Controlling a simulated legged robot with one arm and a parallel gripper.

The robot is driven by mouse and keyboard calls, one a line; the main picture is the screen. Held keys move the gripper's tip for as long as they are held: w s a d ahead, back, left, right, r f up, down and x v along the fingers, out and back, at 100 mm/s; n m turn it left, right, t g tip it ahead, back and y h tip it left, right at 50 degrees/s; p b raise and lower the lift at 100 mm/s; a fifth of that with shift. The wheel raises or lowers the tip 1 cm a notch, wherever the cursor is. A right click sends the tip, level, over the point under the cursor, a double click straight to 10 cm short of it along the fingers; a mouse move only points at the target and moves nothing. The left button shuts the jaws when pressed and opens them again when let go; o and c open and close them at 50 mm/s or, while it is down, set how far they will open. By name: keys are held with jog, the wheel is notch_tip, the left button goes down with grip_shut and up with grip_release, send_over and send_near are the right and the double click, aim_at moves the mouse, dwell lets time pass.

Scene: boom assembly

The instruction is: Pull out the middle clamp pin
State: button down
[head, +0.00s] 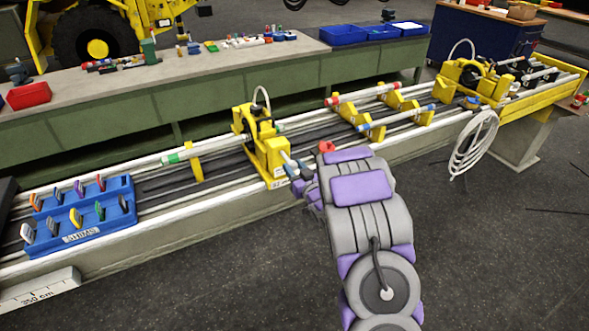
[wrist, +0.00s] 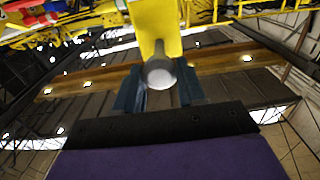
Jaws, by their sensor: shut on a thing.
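The yellow middle clamp (head: 268,152) stands upright on the long rail bench, with a pale hose looped over its top. My gripper (head: 304,178) is at its front right side. In the wrist view my two dark blue fingers (wrist: 160,92) are shut on a grey, round-ended clamp pin (wrist: 159,74). The pin lies between the fingers, just in front of a yellow part of the clamp (wrist: 156,24). How far the pin sits in the clamp is hidden.
A blue shim tray (head: 85,222) sits on the bench at left. Yellow supports (head: 395,102) carry rods at right, before another yellow clamp (head: 465,80). A coiled white hose (head: 473,143) hangs from the bench front. The floor in front (head: 490,240) is clear.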

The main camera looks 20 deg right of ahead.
jog(key=c, duration=0.7)
grip_release()
jog(key=shift+d+f, duration=0.1)
jog(key=shift+s, duration=0.1)
jog(key=shift+s+d+p, duration=0.2)
jog(key=shift+s+p, duration=2.6)
jog(key=shift+s, duration=1.5)
jog(key=shift+s+d+p, duration=0.15)
jog(key=shift+s+p, duration=2.6)
jog(key=shift+s, duration=1.55)
